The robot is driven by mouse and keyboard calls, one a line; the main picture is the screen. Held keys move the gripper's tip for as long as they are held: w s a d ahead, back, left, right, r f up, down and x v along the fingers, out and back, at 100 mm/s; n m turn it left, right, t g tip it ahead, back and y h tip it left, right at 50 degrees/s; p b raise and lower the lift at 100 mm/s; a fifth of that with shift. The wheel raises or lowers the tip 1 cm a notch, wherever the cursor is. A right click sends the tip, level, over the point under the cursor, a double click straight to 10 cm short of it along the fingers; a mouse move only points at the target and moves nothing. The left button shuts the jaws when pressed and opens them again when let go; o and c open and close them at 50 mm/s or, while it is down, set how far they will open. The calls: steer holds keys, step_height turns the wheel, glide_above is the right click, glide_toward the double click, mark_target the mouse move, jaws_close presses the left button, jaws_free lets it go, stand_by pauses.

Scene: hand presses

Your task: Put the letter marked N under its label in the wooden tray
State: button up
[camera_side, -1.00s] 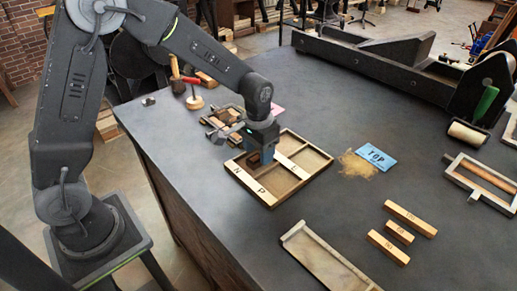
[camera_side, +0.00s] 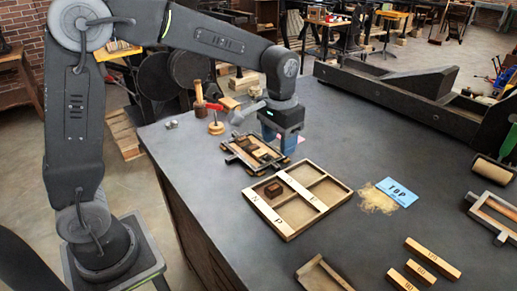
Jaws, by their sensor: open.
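The wooden tray (camera_side: 340,184) has several compartments and pale strips with dark letters. The N label (camera_side: 255,198) is at the left end of the front-left strip and the P label (camera_side: 277,222) is further along it. A small dark brown block (camera_side: 273,190) lies in the far-left compartment, beside the N label. The letter on its face is too small to read. My gripper (camera_side: 279,148) is open, behind the tray and apart from the block, near the right end of a dark holder (camera_side: 232,158) with several brown and pale blocks in it. My gripper's fingertips are partly hidden.
A blue TOP card (camera_side: 397,192) and a sandy pile (camera_side: 376,200) lie right of the tray. Wooden blocks (camera_side: 433,258) and a shallow wooden tray (camera_side: 318,276) are nearer the front. A red-handled tool (camera_side: 215,127) and mallet stand behind the holder.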

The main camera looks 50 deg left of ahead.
steer(key=s+a+r+t, duration=0.1)
steer(key=s+r+t, duration=0.1)
steer(key=s, duration=0.8)
steer(key=s+r+t, duration=0.2)
steer(key=s+t, duration=0.1)
steer(key=s, duration=0.7)
steer(key=shift+s+a+r, duration=0.15)
steer(key=shift+a+r, duration=0.25)
